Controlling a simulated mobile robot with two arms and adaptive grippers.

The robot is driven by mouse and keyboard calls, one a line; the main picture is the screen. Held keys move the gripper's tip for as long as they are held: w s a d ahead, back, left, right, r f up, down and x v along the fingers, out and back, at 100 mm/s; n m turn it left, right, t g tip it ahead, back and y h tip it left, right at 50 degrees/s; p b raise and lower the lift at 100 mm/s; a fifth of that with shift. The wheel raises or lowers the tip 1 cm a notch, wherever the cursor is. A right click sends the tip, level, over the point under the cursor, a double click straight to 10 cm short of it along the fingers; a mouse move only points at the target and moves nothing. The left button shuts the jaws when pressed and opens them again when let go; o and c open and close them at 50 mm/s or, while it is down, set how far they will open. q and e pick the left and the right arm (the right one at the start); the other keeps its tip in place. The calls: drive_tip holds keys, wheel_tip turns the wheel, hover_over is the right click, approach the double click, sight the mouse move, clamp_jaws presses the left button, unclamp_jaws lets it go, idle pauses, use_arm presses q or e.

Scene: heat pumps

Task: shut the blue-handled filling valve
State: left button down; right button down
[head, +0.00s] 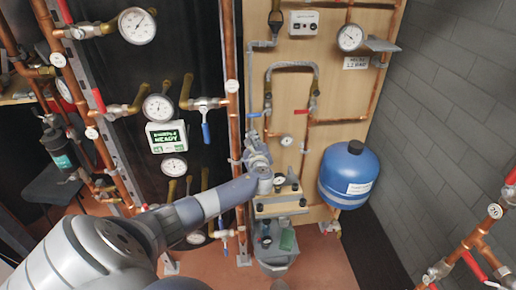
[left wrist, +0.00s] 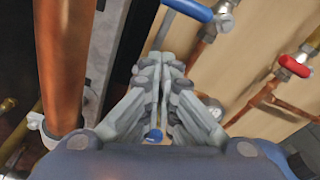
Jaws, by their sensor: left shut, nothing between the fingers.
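The blue handle (head: 256,115) of a valve sits on the left side of the wooden board, below the left end of a grey looped hose (head: 291,65). In the left wrist view the blue handle (left wrist: 188,9) lies at the top edge, slanting down toward its metal valve body (left wrist: 226,10), and is partly cut off. My left gripper (head: 252,136) is just below the blue handle in the head view. In the left wrist view the left gripper (left wrist: 163,60) is shut and empty, its fingertips short of the handle. My right gripper is not in view.
A copper pipe (head: 231,90) runs upright close left of my gripper. A red-handled valve (head: 312,104) is to the right. Another blue lever (head: 206,132) hangs on the dark panel. A small shelf (head: 280,206) is below.

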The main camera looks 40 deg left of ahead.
use_arm(q)
drive_tip(key=v, duration=0.5)
drive_tip(key=shift+d, duration=0.2)
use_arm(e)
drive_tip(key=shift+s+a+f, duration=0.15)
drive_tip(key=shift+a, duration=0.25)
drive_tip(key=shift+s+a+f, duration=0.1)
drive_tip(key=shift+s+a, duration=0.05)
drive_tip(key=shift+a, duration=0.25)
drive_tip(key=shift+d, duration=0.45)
